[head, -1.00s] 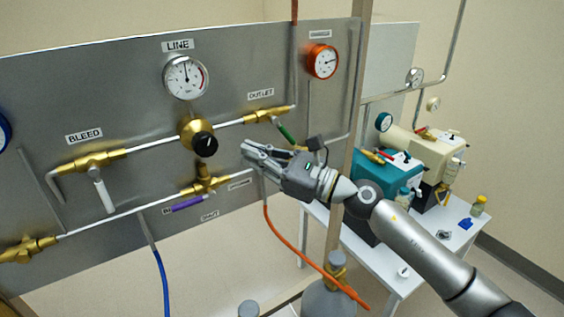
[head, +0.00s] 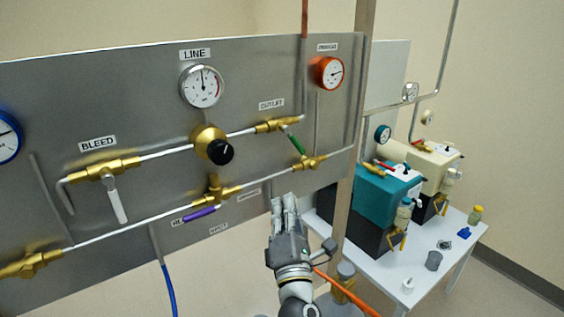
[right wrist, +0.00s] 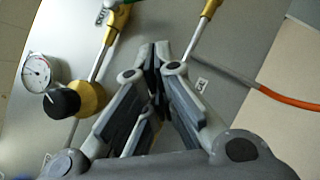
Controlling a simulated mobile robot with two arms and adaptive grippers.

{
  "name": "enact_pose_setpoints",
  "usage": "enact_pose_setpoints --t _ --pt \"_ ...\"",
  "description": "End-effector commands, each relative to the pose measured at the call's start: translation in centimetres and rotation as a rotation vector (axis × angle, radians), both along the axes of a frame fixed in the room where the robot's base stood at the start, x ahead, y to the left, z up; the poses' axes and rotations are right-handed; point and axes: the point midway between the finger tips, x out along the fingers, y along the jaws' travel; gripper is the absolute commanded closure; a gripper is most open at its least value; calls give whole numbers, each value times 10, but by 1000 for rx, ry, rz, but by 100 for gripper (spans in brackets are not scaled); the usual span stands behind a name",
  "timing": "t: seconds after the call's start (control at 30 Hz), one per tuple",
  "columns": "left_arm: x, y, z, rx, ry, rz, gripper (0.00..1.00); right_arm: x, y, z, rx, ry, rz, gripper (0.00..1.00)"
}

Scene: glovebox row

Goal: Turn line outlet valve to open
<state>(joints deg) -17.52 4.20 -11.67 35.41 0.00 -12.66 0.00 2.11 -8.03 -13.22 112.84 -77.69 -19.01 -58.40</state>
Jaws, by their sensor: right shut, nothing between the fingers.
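The line outlet valve (head: 277,125) is a brass body on the upper pipe, under the OUTLET label (head: 271,104). Its green lever (head: 297,144) slants down and right, at an angle to the pipe. In the right wrist view the brass valve body (right wrist: 117,22) is at the top, with the green lever (right wrist: 111,3) cut off by the edge. My right gripper (head: 284,203) is below the lever and apart from it, fingers pointing up. Its fingertips (right wrist: 160,52) are together and empty. My left gripper is not in view.
The line regulator's black knob (head: 220,152) and LINE gauge (head: 201,85) are left of the valve. A brass fitting (head: 309,162) sits on the lower pipe. A post (head: 352,150) stands right of the panel. An orange hose (right wrist: 285,98) runs nearby.

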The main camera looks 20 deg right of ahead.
Motion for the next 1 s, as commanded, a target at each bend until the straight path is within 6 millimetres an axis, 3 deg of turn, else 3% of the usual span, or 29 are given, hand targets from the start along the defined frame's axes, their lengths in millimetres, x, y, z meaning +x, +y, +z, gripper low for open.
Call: enact_pose_setpoints --t 0.43,0.63,1.0 --pt "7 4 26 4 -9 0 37 85 -12 34 -3 -3 3 100" --pt "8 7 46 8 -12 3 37 96 -31 50 -3 -2 3 100" --pt "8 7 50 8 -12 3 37 101 -39 53 -2 -2 5 100"
